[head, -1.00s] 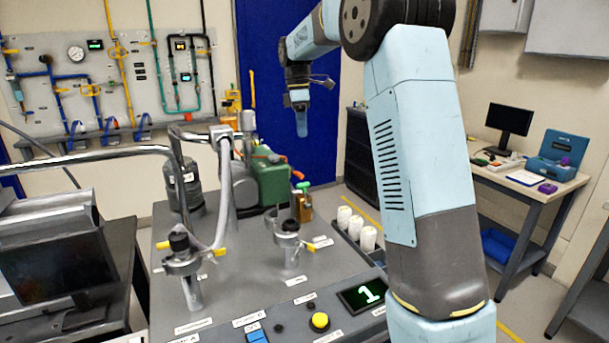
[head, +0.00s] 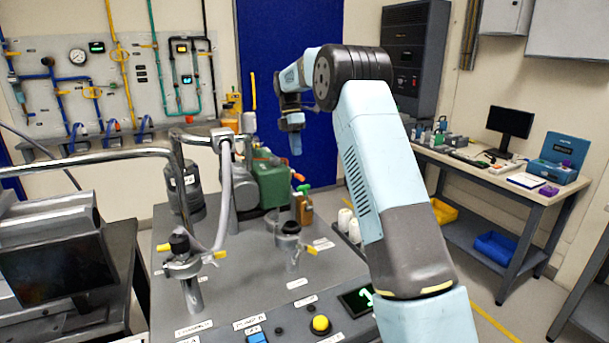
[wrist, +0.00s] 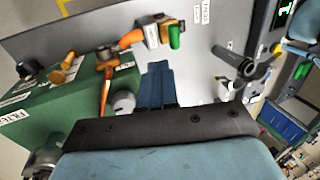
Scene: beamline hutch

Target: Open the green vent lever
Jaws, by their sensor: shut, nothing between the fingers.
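The green vent lever (head: 303,188) sits on top of a small brass-coloured valve (head: 302,208), right of the green pump, in the head view. In the wrist view the green lever (wrist: 174,37) shows at the top, on the valve body (wrist: 152,36) with an orange part beside it. My gripper (head: 296,148) hangs fingers down above and behind the lever in the head view, apart from it. In the wrist view my gripper (wrist: 157,80) has its blue fingers together, with nothing between them. The lever lies beyond the fingertips in that view.
A green pump box (head: 271,185) stands beside the valve; its orange-handled fitting (wrist: 106,55) is close to my fingers. A clamp post (head: 289,240) and a hose with a metal pipe (head: 228,185) rise from the bench. White cylinders (head: 346,222) stand right of the valve.

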